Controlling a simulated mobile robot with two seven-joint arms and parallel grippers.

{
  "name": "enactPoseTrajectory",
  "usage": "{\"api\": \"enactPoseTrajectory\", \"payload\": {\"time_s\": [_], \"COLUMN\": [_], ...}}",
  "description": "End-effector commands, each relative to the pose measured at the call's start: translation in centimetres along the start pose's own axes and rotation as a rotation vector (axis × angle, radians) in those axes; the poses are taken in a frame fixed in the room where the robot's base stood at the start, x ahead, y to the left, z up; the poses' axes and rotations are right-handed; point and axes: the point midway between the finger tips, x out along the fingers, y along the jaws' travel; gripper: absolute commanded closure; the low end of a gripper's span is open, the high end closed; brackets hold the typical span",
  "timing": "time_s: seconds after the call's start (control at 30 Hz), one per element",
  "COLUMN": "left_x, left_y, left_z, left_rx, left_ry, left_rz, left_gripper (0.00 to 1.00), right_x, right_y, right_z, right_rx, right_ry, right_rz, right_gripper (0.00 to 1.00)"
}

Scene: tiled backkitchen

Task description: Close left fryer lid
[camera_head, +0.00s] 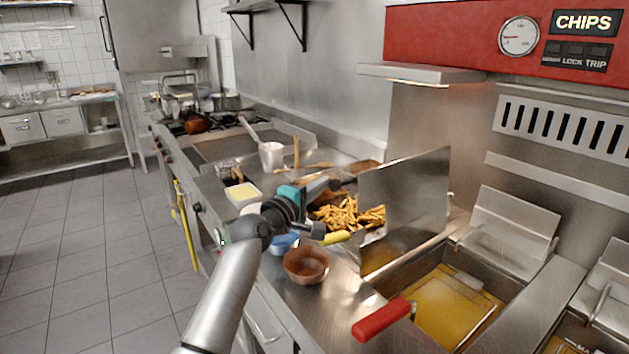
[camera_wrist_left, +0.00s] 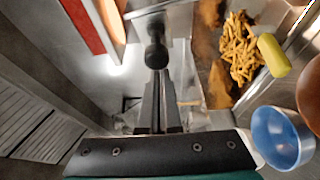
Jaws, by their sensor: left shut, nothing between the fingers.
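The left fryer (camera_head: 455,305) is an open steel well with amber oil and a red-handled basket. Its metal lid (camera_head: 515,215) stands raised at the back of the well, with a wire handle at its lower front. My left gripper (camera_head: 335,184) is left of the fryer, above the counter by the fries, well apart from the lid. Its fingers also show in the wrist view (camera_wrist_left: 156,60); they are shut and empty. An upright steel panel (camera_head: 408,200) stands between the gripper and the fryer. My right gripper is not in view.
Fries (camera_head: 350,215) lie left of the panel. A brown bowl (camera_head: 306,265), blue bowl (camera_wrist_left: 282,138) and yellow-handled item (camera_head: 336,238) sit nearby. The red basket handle (camera_head: 382,320) juts over the front edge. A second fryer lid (camera_head: 606,270) is at right.

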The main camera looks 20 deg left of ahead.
Motion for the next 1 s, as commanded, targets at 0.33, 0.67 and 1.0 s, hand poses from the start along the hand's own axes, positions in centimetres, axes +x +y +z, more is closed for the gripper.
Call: {"api": "enactPoseTrajectory", "payload": {"time_s": [0.33,0.67,1.0], "left_x": [-0.1,-0.9,-3.5], "left_y": [0.0,0.8,1.8], "left_z": [0.1,2.1,8.4], "left_rx": [0.001,0.081,0.335], "left_ry": [0.0,-0.002,-0.004], "left_rz": [0.0,0.034,0.139], "left_gripper": [1.0,1.0,1.0], "right_x": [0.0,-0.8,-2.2], "right_y": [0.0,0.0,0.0], "right_z": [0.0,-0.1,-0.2], "right_rx": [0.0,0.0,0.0], "right_ry": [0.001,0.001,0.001], "right_rz": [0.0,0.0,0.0], "right_gripper": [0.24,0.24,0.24]}}
